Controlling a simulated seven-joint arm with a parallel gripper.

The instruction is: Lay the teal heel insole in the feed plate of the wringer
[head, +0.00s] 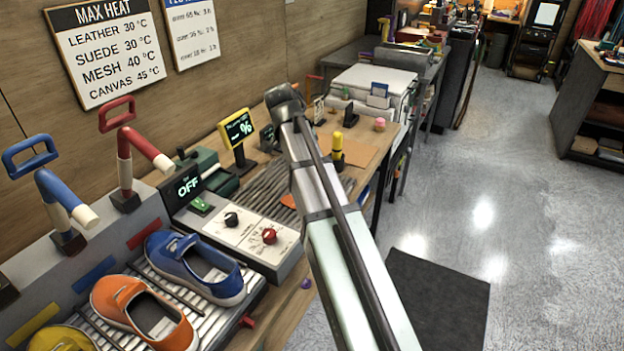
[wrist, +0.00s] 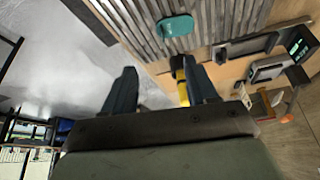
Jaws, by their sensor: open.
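The teal heel insole (wrist: 175,25) lies on a grey ribbed mat (wrist: 225,22) at the top of the wrist view. I cannot make it out in the head view. My gripper (wrist: 159,70) is open, its two dark fingers apart, with nothing held between them. The insole lies beyond the fingertips, apart from them. In the head view my arm hides part of the bench, and I cannot make out the fingers. A dark green machine (head: 208,172) stands behind the control box; I cannot tell whether it is the wringer, and no feed plate is clear.
A yellow-topped bottle (head: 338,150) stands on the bench right of my arm; a yellow item (wrist: 181,80) shows near the right finger. A yellow-framed display (head: 237,130) stands behind the ribbed mat. Blue (head: 200,265) and orange (head: 145,312) sneakers sit on a rack at lower left.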

